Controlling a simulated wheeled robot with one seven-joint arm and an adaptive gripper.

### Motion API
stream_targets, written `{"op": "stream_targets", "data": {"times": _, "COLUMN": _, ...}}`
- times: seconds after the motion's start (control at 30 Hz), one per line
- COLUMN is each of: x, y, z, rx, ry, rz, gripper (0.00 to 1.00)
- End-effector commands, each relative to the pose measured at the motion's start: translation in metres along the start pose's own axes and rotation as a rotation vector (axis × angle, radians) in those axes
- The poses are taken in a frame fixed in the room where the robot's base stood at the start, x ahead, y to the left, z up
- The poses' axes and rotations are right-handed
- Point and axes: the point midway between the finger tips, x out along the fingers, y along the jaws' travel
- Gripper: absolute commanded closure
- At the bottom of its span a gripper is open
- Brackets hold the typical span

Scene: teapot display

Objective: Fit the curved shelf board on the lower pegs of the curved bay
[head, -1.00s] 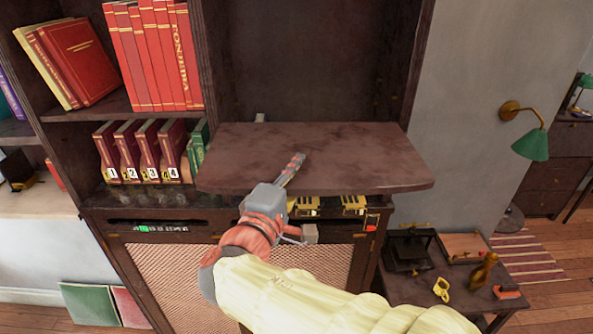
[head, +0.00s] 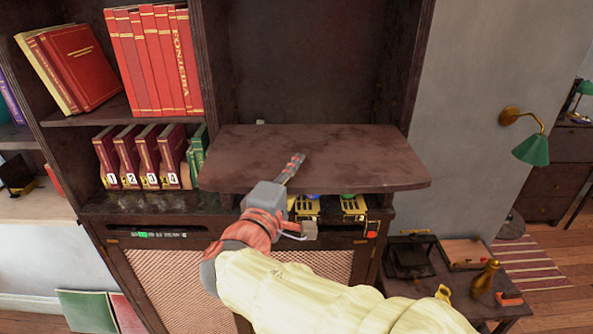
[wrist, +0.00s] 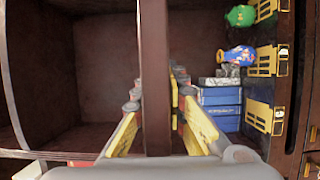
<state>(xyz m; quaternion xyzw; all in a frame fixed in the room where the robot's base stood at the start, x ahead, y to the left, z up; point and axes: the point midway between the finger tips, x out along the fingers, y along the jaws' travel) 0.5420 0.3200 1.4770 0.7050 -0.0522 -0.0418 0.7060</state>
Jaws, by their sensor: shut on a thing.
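The curved shelf board (head: 330,165) is dark brown, roughly level, with its front edge toward me. It is before and partly across the opening of the curved bay (head: 310,60). My gripper (head: 293,165) is shut on the board at its front edge. In the wrist view the board (wrist: 155,80) is a dark upright strip between the yellow fingers of my gripper (wrist: 157,95). A small pale bit (head: 260,122) shows just behind the board's rear edge; I cannot tell if it is a peg. The lower pegs are not clearly visible, and the board hides the bay's lower part.
Yellow stands (head: 353,208) are under the board; the wrist view shows a green thing (wrist: 240,16) and a blue teapot (wrist: 237,56) there. Numbered books (head: 150,160) stand left of the bay. A low table (head: 450,285) and a green lamp (head: 532,148) are right.

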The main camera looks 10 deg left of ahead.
Motion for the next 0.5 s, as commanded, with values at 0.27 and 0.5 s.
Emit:
{"op": "stream_targets", "data": {"times": 0.27, "x": 0.0052, "y": 0.0028, "z": -0.0023, "rx": 0.003, "ry": 0.000, "rz": 0.004, "gripper": 1.00}}
{"op": "stream_targets", "data": {"times": 0.5, "x": 0.0096, "y": 0.0028, "z": -0.0038, "rx": 0.002, "ry": 0.000, "rz": 0.004, "gripper": 1.00}}
